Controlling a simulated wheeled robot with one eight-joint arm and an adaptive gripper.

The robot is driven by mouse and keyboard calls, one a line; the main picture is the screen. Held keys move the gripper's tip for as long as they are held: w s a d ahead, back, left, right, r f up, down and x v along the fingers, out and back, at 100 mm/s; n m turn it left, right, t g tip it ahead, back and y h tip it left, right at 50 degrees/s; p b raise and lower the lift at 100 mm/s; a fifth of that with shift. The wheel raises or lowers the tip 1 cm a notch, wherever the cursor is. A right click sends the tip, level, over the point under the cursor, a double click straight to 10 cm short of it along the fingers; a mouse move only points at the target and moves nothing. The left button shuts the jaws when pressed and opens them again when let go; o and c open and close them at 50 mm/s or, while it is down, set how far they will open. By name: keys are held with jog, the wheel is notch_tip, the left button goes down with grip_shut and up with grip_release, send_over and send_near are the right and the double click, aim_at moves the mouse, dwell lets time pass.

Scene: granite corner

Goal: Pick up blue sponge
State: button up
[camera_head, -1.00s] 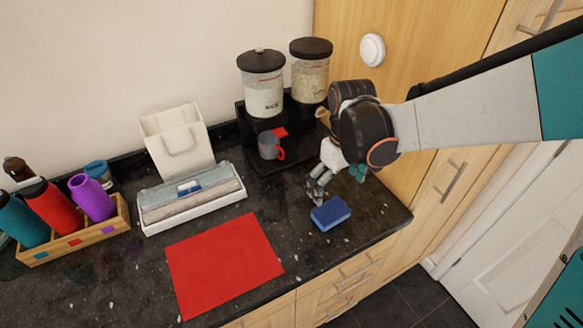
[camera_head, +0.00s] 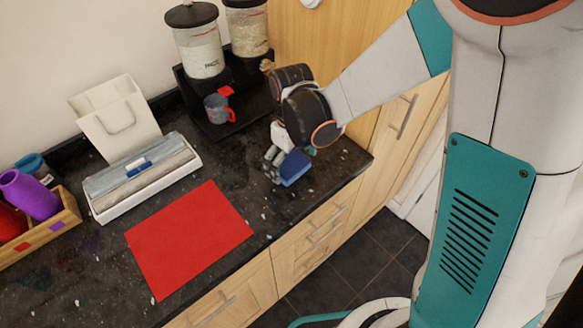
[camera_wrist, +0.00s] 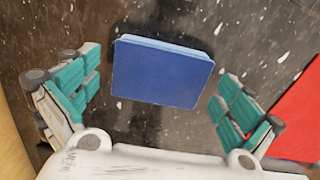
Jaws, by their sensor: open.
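The blue sponge (camera_head: 293,168) lies on the dark granite counter near its front edge. In the wrist view the sponge (camera_wrist: 162,72) shows whole, as a blue block with a lighter blue far side. My gripper (camera_head: 273,166) is low over the counter beside and partly in front of the sponge in the head view. In the wrist view my gripper (camera_wrist: 157,95) is open, with its teal-padded fingers on either side of the sponge. Dark gaps show between each finger and the sponge. I cannot tell the exact height of the fingertips.
A red mat (camera_head: 190,240) lies left of the sponge. A grey mug (camera_head: 217,108) stands on a black stand (camera_head: 205,128) with jars behind. A white tray (camera_head: 150,190) holds folded cloths. A wooden box (camera_head: 45,233) with bottles is far left.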

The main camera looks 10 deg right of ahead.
aim_at(292, 164)
jog(key=c, duration=0.9)
jog(key=shift+r, duration=0.1)
notch_tip(292, 164, up, 20)
jog(key=p, duration=1.3)
jog(key=shift+p, duration=0.4)
jog(key=shift+o, duration=0.8)
jog(key=shift+c, duration=1.1)
